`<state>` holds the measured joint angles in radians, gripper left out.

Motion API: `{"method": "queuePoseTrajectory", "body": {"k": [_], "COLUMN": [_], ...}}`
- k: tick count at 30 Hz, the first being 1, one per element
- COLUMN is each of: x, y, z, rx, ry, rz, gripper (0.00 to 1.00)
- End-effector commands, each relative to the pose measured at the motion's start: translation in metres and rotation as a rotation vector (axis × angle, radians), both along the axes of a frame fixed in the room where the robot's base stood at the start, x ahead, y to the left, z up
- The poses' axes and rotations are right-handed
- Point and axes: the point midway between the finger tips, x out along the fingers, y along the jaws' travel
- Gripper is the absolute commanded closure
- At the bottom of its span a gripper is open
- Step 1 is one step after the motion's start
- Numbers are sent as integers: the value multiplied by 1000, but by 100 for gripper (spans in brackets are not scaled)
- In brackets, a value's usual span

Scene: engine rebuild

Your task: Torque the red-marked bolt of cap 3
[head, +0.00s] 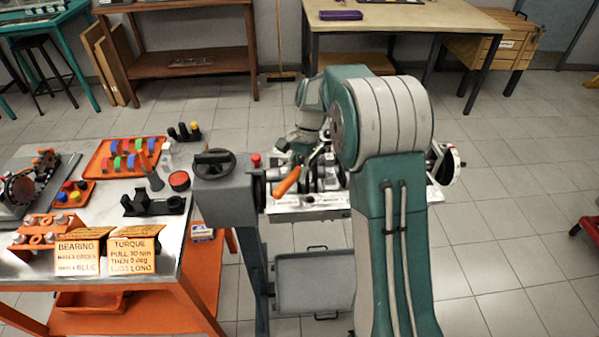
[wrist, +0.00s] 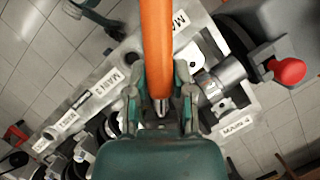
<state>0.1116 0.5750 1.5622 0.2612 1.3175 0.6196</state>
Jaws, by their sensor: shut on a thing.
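My gripper (wrist: 161,108) is shut on a tool with a long orange handle (wrist: 157,45), which looks like the torque wrench. In the head view the orange handle (head: 287,181) sticks out to the lower left over the engine block (head: 310,203), and my arm hides most of the gripper. In the wrist view the block (wrist: 218,70) runs diagonally below the gripper, with a MAIN 4 label (wrist: 238,125) at right and a label that seems to read MAIN 3 (wrist: 108,82) at left. The tool's working end is hidden. I cannot make out a red-marked bolt.
The engine stand (head: 220,192) has a red knob (head: 255,160), also in the wrist view (wrist: 288,71). A metal-topped bench (head: 115,194) at left holds an orange tray (head: 105,168), parts and two cards, one headed TORQUE (head: 134,253). The floor at right is mostly clear.

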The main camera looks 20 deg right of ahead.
Motion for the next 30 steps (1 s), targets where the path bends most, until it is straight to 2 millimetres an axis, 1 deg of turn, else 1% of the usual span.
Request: {"method": "queuePoseTrajectory", "body": {"k": [14, 30], "x": [3, 14], "y": [2, 11], "z": [1, 0], "rx": [0, 1], "ry": [-2, 0], "rz": [-21, -113], "gripper": [100, 100]}}
